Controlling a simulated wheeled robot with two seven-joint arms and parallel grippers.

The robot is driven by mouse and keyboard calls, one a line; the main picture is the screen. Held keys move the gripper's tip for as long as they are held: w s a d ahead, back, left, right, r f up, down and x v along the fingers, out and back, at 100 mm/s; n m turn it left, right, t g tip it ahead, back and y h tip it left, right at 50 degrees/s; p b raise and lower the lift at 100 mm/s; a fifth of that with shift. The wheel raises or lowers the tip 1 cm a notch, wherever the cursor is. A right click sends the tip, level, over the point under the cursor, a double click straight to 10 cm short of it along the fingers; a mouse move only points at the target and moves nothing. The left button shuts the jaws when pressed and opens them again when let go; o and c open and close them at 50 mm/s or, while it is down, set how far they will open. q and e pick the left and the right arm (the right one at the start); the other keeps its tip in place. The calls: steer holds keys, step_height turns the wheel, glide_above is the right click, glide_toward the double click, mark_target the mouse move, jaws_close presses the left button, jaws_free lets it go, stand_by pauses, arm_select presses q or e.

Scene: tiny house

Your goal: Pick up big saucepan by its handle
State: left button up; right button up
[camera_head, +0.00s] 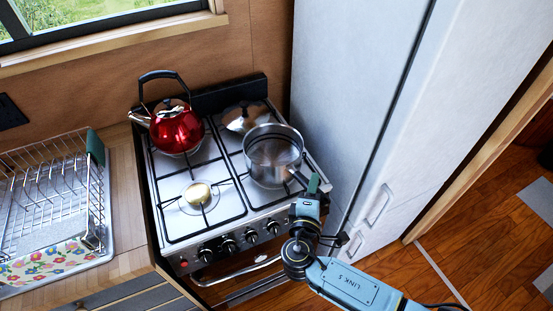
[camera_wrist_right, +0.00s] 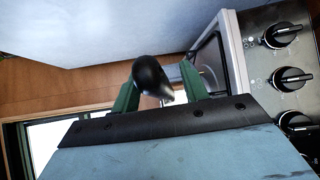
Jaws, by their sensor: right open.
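The big saucepan (camera_head: 262,172) is a steel pot, open at the top, on the front right burner of the stove. Its handle (camera_head: 298,176) points to the lower right, toward my right gripper (camera_head: 314,184). In the right wrist view, the black rounded end of the handle (camera_wrist_right: 151,78) shows between the two green fingers of my right gripper (camera_wrist_right: 160,88). The fingers are open, with a gap around the handle. Whether they touch it is not clear. My left gripper is not in view.
A red kettle (camera_head: 177,128) stands on the back left burner. A steel lid (camera_head: 243,117) lies at the back right. The tall fridge (camera_head: 350,90) rises close to the right of the stove. A dish rack (camera_head: 50,190) stands on the left counter.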

jaws_close()
stand_by(0.6)
stand_by(0.7)
steer(key=shift+r, duration=0.15)
